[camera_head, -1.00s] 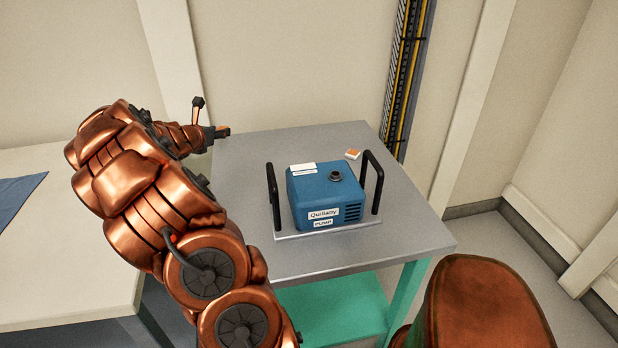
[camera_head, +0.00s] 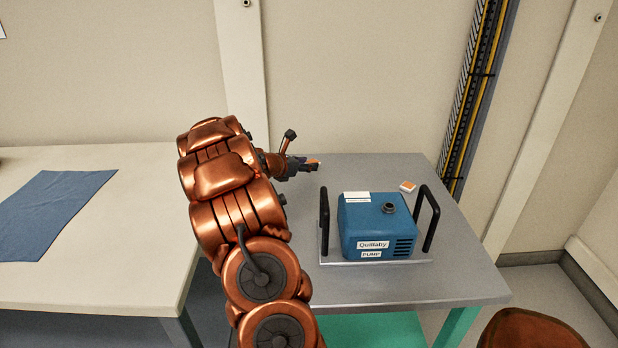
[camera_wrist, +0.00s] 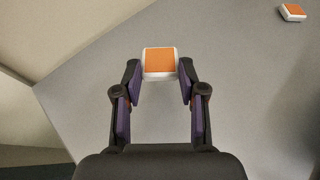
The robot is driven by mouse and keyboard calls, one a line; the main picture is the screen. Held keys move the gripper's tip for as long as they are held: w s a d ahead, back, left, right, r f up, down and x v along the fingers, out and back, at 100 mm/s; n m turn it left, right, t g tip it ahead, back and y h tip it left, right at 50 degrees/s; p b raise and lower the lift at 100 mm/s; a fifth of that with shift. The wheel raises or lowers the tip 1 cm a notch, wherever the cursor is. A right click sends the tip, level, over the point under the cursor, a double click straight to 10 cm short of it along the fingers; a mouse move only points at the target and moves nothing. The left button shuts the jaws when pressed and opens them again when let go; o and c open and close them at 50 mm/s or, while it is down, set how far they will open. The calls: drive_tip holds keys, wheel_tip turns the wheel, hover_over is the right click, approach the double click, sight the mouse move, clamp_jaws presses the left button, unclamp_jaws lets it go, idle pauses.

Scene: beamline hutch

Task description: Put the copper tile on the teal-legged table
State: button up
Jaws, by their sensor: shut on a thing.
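My gripper (camera_wrist: 159,70) is shut on a small tile with an orange, copper-like top and white edges, the copper tile (camera_wrist: 159,61). The tile sits between the fingertips, and its orange top shows at the gripper's end in the head view (camera_head: 313,162). The gripper is over the back left part of the grey-topped teal-legged table (camera_head: 400,286). I cannot tell whether the tile touches the tabletop. A second, similar orange and white tile (camera_head: 408,187) lies on the table behind the pump; it also shows at the upper right of the wrist view (camera_wrist: 293,12).
A blue pump (camera_head: 375,225) with black handles (camera_head: 428,218) stands on the table's middle right. A pale bench (camera_head: 130,240) with a blue cloth (camera_head: 55,210) adjoins at the left. The wall is close behind. Bare tabletop lies around the gripper.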

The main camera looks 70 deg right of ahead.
sight(306, 180)
drive_tip(key=shift+f, duration=1.9)
drive_tip(key=shift+f+b, duration=0.1)
drive_tip(key=shift+b, duration=0.2)
drive_tip(key=o, duration=0.9)
drive_tip(key=shift+o, duration=0.2)
